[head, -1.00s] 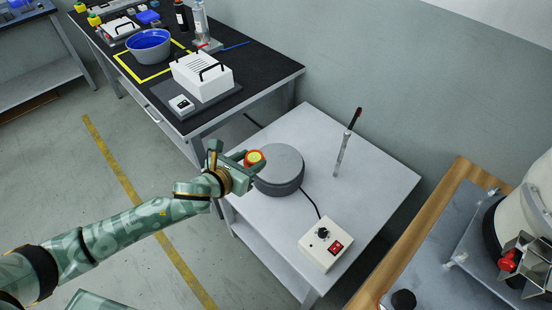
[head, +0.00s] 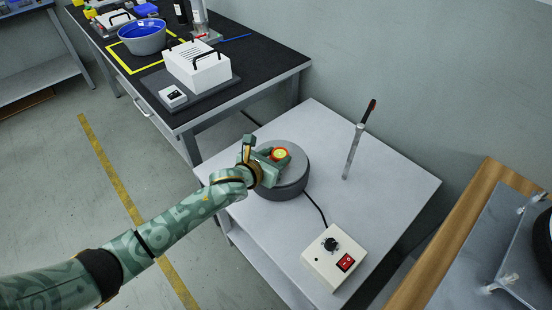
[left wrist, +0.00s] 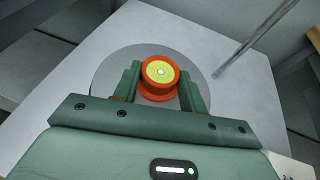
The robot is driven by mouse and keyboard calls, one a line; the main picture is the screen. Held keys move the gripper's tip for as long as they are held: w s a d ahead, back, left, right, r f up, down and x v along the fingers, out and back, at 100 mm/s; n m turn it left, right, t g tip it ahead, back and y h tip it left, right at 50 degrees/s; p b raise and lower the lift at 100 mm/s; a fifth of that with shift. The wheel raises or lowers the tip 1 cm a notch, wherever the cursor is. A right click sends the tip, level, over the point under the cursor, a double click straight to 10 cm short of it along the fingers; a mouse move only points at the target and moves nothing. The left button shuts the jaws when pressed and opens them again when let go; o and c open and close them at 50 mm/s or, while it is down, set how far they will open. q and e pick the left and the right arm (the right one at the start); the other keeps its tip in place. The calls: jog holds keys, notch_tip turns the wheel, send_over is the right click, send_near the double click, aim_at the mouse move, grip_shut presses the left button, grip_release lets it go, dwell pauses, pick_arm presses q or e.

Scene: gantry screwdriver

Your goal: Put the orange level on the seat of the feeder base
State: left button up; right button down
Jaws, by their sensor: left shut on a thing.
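The orange level (head: 280,155) is a small round piece with a yellow-green face. My left gripper (head: 272,159) is shut on it and holds it over the top of the feeder base (head: 298,178), a round grey drum on the light table. In the left wrist view the orange level (left wrist: 158,76) sits between the two green fingers (left wrist: 159,88), its face upward, with the grey disc of the feeder base (left wrist: 112,72) behind it. I cannot tell whether the level touches the disc. The gripper hides part of the disc. My right gripper is not in view.
A control box (head: 334,257) with a knob and red switch stands at the table's front, cabled to the base. A thin upright rod (head: 354,148) stands right of the base. A dark workbench (head: 268,72) holds a blue-lined bowl (head: 143,37) and a white slotted block (head: 197,66).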

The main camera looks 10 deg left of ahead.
pick_arm(q)
jog(key=o, duration=1.4)
jog(key=shift+s, duration=0.1)
